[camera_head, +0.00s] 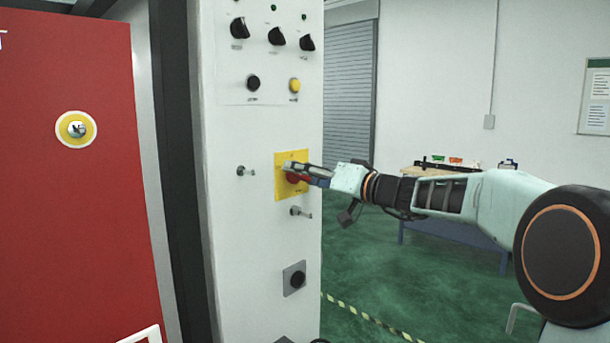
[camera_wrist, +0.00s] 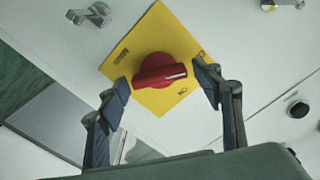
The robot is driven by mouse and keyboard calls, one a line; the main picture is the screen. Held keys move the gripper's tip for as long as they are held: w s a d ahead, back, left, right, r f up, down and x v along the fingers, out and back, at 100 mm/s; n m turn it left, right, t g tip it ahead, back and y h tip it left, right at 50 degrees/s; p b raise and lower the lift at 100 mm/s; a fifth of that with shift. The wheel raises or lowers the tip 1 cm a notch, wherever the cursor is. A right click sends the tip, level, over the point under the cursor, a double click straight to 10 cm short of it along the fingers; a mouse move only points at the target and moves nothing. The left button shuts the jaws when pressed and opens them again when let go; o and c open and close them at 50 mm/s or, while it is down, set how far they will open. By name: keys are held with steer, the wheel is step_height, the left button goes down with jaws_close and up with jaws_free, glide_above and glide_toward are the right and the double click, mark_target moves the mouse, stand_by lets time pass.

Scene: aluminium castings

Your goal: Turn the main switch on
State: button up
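The main switch is a red rotary knob (camera_wrist: 160,72) on a yellow square plate (camera_head: 283,188), mounted on the white panel. In the wrist view the knob's handle lies roughly level across the picture, with a white mark at its right end. My gripper (camera_head: 290,170) is in front of the plate and partly hides the knob in the head view. In the wrist view my gripper (camera_wrist: 163,80) is open, with one finger on each side of the knob. A gap shows on both sides, so the fingers look apart from it.
The white panel (camera_head: 231,260) carries black selector knobs (camera_head: 277,36), a yellow button (camera_head: 294,85) and a black button (camera_head: 253,83) above. Small metal key-like fittings (camera_head: 245,171) sit beside and below the plate. A red door (camera_head: 70,220) stands left. A table (camera_head: 450,230) stands behind my arm.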

steer(key=c, duration=0.9)
steer(key=shift+f+m+b, duration=0.1)
steer(key=shift+m+b, duration=0.2)
steer(key=shift+b, duration=0.05)
steer(key=shift+f+m+b, duration=0.1)
steer(key=shift+m+b, duration=0.75)
steer(key=shift+m, duration=0.15)
steer(key=shift+w+m+b, duration=0.1)
steer(key=shift+m+b, duration=1)
steer(key=shift+m, duration=3.5)
